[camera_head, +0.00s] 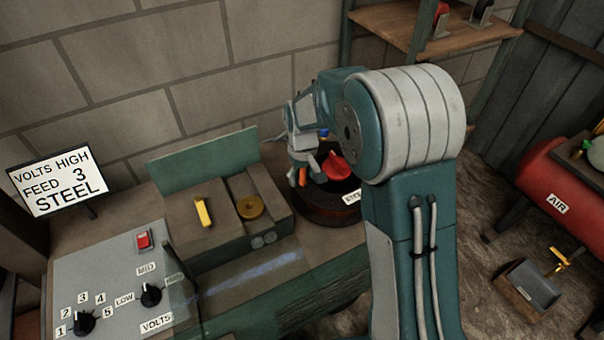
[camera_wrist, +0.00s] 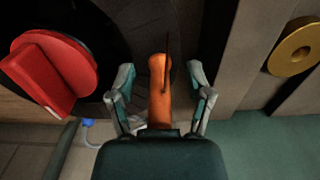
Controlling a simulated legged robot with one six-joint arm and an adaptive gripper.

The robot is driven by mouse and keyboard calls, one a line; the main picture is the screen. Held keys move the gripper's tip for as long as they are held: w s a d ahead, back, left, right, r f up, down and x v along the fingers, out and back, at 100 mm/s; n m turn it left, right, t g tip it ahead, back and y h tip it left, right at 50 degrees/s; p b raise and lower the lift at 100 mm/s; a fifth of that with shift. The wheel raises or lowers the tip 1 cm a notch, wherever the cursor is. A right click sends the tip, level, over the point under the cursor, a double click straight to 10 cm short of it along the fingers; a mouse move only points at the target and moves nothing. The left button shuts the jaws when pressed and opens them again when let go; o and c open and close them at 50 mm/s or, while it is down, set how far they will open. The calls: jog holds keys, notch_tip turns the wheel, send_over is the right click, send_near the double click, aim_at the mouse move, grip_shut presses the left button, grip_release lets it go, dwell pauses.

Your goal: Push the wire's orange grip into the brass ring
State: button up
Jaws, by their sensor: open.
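The wire's orange grip (camera_wrist: 159,95) stands between the two spread fingers of my gripper (camera_wrist: 159,72) in the wrist view, with a gap on each side. A thin dark wire runs along its upper end. In the head view the orange grip (camera_head: 303,177) shows as a small patch below my gripper (camera_head: 303,168), over the dark round spool. The brass ring (camera_head: 250,207) lies on top of the feeder box, left of my gripper. It also shows at the upper right of the wrist view (camera_wrist: 295,47), apart from the grip.
A red knobbed piece (camera_head: 336,165) sits on the dark round spool (camera_head: 325,208) beside my gripper. A yellow bar (camera_head: 203,212) lies on the box left of the ring. A control panel (camera_head: 110,290) with dials stands front left. A sign (camera_head: 57,181) stands behind it.

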grip_shut()
jog(key=shift+r, duration=0.1)
jog(key=shift+r, duration=2.9)
jog(key=shift+a, duration=0.1)
